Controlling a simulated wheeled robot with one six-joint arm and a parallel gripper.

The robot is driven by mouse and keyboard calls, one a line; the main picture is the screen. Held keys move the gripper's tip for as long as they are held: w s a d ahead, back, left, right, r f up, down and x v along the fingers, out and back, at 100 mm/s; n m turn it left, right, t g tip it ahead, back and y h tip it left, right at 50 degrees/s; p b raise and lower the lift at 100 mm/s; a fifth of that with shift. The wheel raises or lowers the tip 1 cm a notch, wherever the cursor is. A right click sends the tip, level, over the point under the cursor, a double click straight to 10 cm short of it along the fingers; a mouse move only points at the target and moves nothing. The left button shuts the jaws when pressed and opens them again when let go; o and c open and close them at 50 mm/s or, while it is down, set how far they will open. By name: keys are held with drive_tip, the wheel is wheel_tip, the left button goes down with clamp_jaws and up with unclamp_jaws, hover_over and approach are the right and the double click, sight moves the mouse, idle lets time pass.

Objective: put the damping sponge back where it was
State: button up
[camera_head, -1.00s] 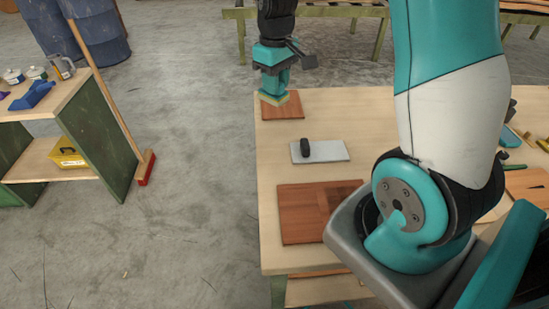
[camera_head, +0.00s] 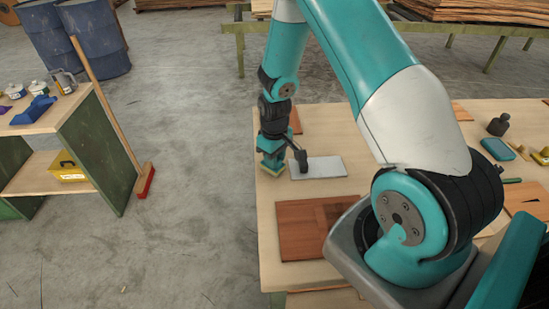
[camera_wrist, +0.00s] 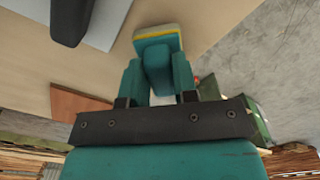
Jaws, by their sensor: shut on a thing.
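The damping sponge (camera_wrist: 158,36) shows in the wrist view as a teal block with a yellow strip and a pale end. My gripper (camera_wrist: 158,78) is shut on it, a finger on each side. In the head view my gripper (camera_head: 272,152) is at the left edge of the table (camera_head: 274,190), left of the grey plate (camera_head: 325,167).
A black grip (camera_wrist: 70,18) stands on the plate, close to my gripper. A brown board (camera_head: 300,230) lies nearer on the table. A small brown board (camera_head: 296,121) lies behind, partly hidden by my arm. A teal block (camera_head: 497,149) and black bottle (camera_head: 499,125) are at right.

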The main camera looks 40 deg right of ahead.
drive_tip(key=shift+f, duration=0.35)
drive_tip(key=shift+f, duration=0.15)
drive_tip(key=o, duration=1)
